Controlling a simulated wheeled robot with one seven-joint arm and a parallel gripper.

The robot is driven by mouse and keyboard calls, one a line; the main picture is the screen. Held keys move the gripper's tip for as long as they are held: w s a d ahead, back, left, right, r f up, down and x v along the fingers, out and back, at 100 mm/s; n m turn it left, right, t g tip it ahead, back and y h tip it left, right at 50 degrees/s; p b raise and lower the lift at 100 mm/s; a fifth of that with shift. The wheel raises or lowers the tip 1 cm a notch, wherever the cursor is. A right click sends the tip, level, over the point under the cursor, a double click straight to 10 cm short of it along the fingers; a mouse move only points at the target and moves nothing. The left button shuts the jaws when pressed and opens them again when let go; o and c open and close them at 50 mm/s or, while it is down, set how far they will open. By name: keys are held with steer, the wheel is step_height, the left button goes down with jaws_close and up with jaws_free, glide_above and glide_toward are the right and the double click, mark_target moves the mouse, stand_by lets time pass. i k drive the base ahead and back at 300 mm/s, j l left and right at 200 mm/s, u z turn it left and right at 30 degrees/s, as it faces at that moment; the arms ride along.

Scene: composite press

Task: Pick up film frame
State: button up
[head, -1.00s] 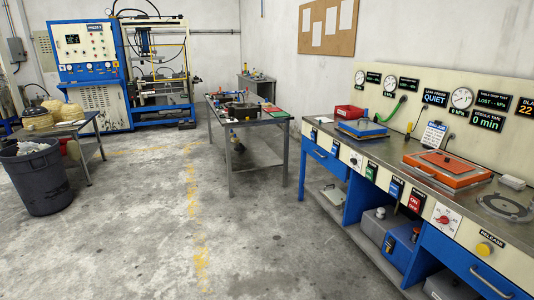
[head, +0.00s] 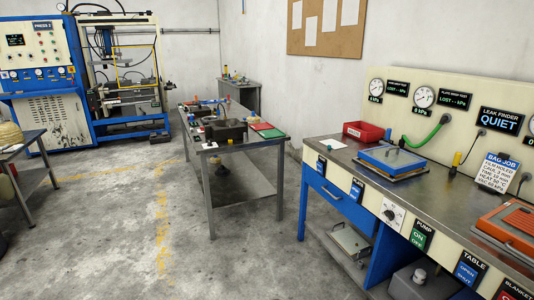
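An orange frame-like piece (head: 507,228) lies farther right on the same bench, cut off by the picture edge. I cannot tell for sure which of these is the film frame. My gripper is not in view.
A red bin (head: 366,133) and a white sheet (head: 332,143) lie behind the blue frame. A green hose (head: 428,136) runs from the gauge panel. A grey metal table (head: 209,168) stands in the middle. The floor (head: 120,240) at front left is clear.

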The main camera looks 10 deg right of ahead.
mark_target(394, 161)
steer(key=i+z, duration=0.1)
steer(key=i, duration=0.4)
steer(key=i+j+z, duration=0.1)
steer(key=i, duration=0.45)
steer(key=i+j+z, duration=0.1)
steer(key=i, duration=0.4)
